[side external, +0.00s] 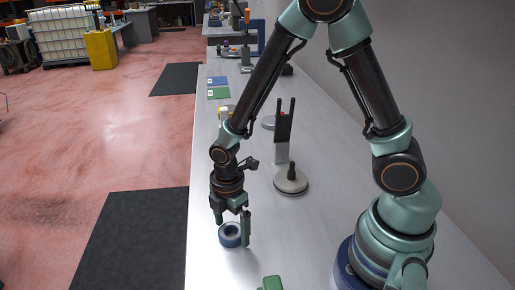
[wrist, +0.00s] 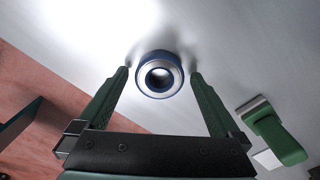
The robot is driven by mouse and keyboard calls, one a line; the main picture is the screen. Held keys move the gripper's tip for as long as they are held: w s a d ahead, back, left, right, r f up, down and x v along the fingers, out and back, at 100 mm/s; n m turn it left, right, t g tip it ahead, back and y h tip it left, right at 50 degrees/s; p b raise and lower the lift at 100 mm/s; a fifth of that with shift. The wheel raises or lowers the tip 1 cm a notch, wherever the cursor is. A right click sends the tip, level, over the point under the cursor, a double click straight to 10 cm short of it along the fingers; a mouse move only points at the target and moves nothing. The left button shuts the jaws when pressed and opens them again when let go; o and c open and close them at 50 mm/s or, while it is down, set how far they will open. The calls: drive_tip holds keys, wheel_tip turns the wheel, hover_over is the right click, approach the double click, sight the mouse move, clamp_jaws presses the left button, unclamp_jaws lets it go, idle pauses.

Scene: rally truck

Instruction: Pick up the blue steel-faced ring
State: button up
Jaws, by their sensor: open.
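The blue steel-faced ring (side external: 230,237) lies flat on the grey bench near its left edge in the side view. In the wrist view the ring (wrist: 145,82) shows a blue outer band, a bright steel face and a dark central hole. My gripper (side external: 232,230) is open and points down at the ring, its fingers on either side. In the wrist view my gripper (wrist: 160,78) has one green finger to the left and one to the right of the ring, with gaps between. The ring sits just beyond the fingertips there, and I cannot tell the exact height.
A green-handled tool (wrist: 273,130) lies right of the gripper in the wrist view. On the bench (side external: 215,160) stand a round grey disc with a black knob (side external: 291,182) and a dark forked stand (side external: 283,135). Blue and green cards (side external: 218,87) lie further back. The bench edge is close left.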

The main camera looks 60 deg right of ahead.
drive_tip(key=c, duration=1.3)
drive_tip(key=shift+r, duration=0.1)
